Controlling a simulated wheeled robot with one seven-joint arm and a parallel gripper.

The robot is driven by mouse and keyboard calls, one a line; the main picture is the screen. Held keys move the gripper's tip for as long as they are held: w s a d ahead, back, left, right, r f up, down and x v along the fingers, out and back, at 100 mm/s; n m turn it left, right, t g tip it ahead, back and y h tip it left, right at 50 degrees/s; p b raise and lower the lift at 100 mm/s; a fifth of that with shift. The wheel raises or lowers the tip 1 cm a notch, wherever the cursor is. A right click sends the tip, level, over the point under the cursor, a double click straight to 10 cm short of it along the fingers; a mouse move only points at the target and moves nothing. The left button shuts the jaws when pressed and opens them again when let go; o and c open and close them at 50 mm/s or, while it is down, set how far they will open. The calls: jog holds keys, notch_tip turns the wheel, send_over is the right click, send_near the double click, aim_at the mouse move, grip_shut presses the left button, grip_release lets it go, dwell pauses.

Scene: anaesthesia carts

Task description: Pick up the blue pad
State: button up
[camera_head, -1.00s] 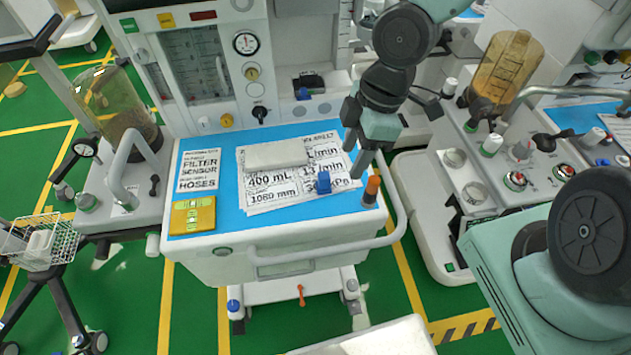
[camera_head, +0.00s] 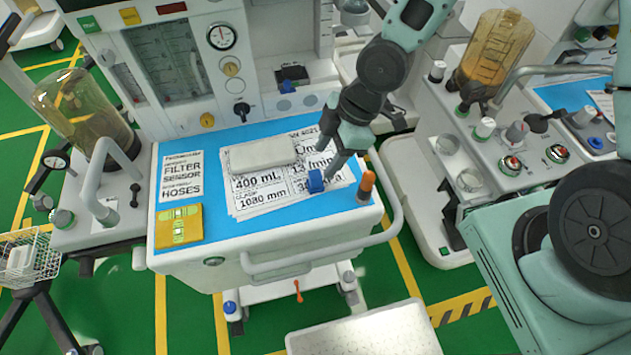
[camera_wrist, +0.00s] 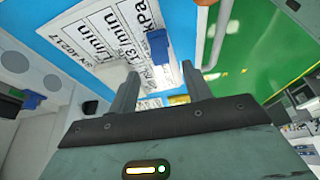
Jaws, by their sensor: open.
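The small blue pad (camera_head: 316,181) stands on the printed papers near the front right of the cart's blue top. It also shows in the wrist view (camera_wrist: 158,46), just beyond the fingertips and roughly in line with the gap between them. My gripper (camera_head: 335,170) is open and comes down from the upper right, just right of the pad in the head view. In the wrist view both fingers of my gripper (camera_wrist: 160,74) are apart with nothing between them. I cannot tell whether a fingertip touches the pad.
An orange-topped cylinder (camera_head: 365,187) stands close to the right of the pad. A white block (camera_head: 263,154) lies on the papers behind left, and a yellow block (camera_head: 179,226) sits at the front left. A grey rail (camera_head: 320,258) runs along the cart's front.

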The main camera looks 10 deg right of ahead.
aim_at(317, 173)
jog(key=shift+x, duration=3.5)
jog(key=shift+c, duration=0.3)
jog(key=c, duration=1)
